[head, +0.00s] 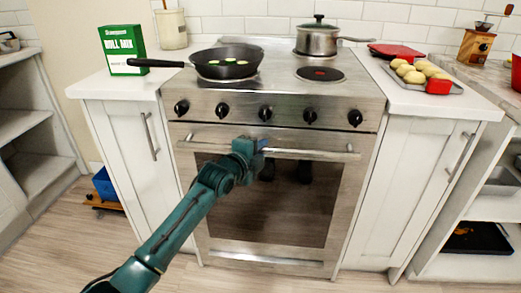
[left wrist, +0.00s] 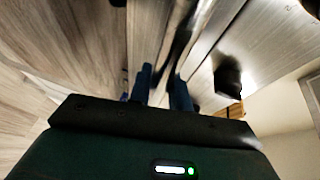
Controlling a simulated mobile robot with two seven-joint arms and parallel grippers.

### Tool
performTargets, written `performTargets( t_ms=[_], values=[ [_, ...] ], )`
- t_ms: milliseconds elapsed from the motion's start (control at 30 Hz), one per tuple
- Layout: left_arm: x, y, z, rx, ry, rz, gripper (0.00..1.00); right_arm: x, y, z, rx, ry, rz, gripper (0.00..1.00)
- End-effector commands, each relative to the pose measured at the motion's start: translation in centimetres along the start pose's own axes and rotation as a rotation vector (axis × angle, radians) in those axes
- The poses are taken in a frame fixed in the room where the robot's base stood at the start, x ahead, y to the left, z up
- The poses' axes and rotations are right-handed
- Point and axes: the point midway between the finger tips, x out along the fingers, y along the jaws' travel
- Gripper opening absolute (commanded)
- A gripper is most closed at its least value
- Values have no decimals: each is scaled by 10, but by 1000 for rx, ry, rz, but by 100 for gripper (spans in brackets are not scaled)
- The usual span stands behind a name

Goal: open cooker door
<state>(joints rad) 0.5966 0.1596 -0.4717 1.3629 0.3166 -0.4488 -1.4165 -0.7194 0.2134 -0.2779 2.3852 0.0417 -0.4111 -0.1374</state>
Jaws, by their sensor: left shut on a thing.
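The cooker (head: 280,90) stands in the middle of the head view, with a row of black knobs above its door (head: 265,205). The door has a dark glass window and looks shut or nearly so. A horizontal metal handle (head: 310,154) runs along its top. My left gripper (head: 260,146) is shut on the handle, near its middle. In the left wrist view its two blue fingers (left wrist: 161,88) sit on either side of the handle (left wrist: 180,42); the exact contact is blurred. My right gripper is not in view.
A black pan (head: 228,62) and a metal pot (head: 317,39) stand on the cooktop. White cabinets (head: 405,195) flank the cooker. A green box (head: 123,50) stands on the left counter and a tray of potatoes (head: 425,73) on the right. The floor before the cooker is clear.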

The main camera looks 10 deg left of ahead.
Motion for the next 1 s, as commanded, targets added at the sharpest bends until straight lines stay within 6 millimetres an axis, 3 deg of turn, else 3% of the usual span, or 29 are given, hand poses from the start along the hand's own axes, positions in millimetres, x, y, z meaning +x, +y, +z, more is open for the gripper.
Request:
performTargets(
  t_ms=[300, 433, 700, 1000],
  values=[
    [-1, 1, 0, 0, 0, 0, 0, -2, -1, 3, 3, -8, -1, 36],
    [-10, 7, -4, 6, -1, -15, 0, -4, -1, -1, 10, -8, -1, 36],
    [-61, 32, -26, 43, 1, -105, 0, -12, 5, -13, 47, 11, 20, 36],
    [-121, 67, -52, 82, 3, -208, 0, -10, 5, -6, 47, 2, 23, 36]
  ],
)
